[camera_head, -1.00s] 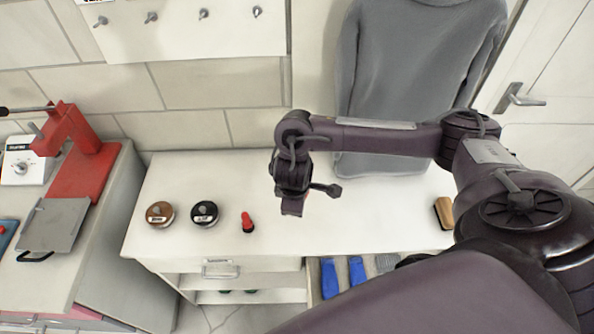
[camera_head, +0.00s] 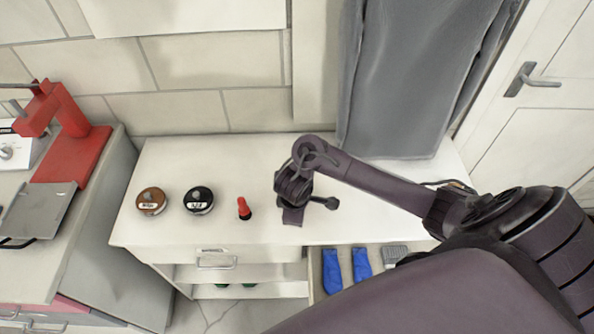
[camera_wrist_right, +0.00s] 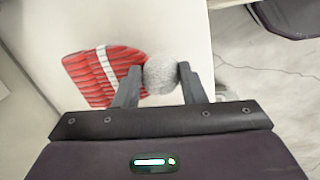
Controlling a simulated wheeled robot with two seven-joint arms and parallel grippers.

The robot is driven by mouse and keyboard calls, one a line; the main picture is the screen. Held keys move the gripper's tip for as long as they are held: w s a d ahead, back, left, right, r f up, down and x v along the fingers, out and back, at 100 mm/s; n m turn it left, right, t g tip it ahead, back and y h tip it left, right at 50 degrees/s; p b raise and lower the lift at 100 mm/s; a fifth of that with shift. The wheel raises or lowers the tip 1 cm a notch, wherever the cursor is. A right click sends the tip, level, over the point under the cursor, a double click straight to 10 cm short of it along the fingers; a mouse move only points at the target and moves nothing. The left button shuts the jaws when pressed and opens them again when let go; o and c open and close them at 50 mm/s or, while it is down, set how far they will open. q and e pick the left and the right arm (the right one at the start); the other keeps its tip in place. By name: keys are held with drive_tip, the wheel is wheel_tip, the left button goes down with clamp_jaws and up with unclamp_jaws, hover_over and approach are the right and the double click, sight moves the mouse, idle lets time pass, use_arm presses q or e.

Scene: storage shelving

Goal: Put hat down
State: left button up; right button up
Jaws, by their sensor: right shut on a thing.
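The hat (camera_wrist_right: 88,78) shows in the right wrist view. It is red and knitted, with a white stripe and a round grey pompom (camera_wrist_right: 160,74). My right gripper (camera_wrist_right: 161,70) is shut on the pompom, one finger on each side. The hat's body extends left over a white surface; I cannot tell whether it touches it. In the head view my right gripper (camera_head: 292,216) points down over the white countertop (camera_head: 260,165), and I cannot make out the hat there. My left gripper is not in view.
A brown tin (camera_head: 151,201), a black tin (camera_head: 199,200) and a small red-topped item (camera_head: 244,208) stand left of the gripper. A red press (camera_head: 65,140) is at the far left. Blue items (camera_head: 332,270) lie in the open space below.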

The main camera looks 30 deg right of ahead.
wheel_tip(320, 180, down, 4)
drive_tip(key=shift+s+r+b, duration=0.1)
drive_tip(key=shift+r+b, duration=0.05)
drive_tip(key=shift+b, duration=0.8)
drive_tip(key=shift+f, duration=0.35)
drive_tip(key=o, duration=1.2)
drive_tip(key=shift+c, duration=0.2)
